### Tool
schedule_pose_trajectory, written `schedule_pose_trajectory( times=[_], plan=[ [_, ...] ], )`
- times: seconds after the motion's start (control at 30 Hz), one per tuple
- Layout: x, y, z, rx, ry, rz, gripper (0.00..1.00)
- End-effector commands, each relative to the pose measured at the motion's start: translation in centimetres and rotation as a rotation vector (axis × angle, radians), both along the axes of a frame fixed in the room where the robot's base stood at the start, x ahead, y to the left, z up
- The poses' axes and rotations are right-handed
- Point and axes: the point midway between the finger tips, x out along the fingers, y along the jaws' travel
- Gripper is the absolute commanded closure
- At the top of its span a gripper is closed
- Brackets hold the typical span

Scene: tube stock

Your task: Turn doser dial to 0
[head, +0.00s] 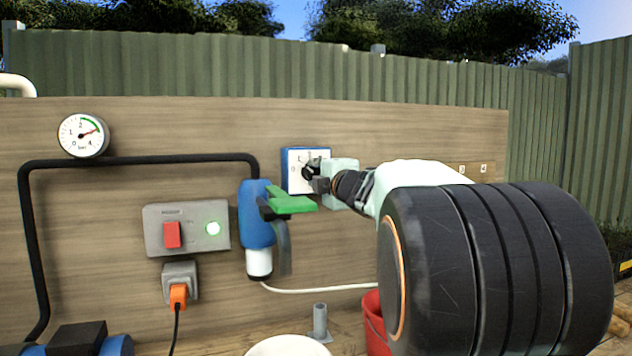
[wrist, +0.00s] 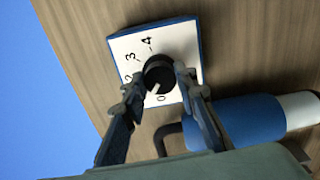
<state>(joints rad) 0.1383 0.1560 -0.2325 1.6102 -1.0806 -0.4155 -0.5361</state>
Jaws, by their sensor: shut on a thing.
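The doser dial is a black round knob (wrist: 158,72) on a white face plate with a blue edge (wrist: 190,28). In the head view the blue-edged plate (head: 291,182) is on the wooden panel. The wrist view shows the marks 4, 3, 2 and 0 around the knob. My gripper (wrist: 158,86) is shut on the knob, one finger on each side. It also shows in the head view (head: 315,177), where it hides part of the dial.
A blue device with a green lever (head: 290,203) is just below left of the dial, close to my gripper. A grey switch box (head: 186,240), a gauge (head: 83,135) and black pipe (head: 140,163) are further left. A red bucket (head: 373,318) stands below my arm.

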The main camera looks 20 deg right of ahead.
Motion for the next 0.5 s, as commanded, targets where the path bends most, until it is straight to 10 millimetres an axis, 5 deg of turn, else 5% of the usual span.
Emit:
schedule_pose_trajectory(
  times=[0.5],
  plan=[
    [-0.01,-0.02,-0.1,-0.426,0.001,-0.001,0.97]
  ],
)
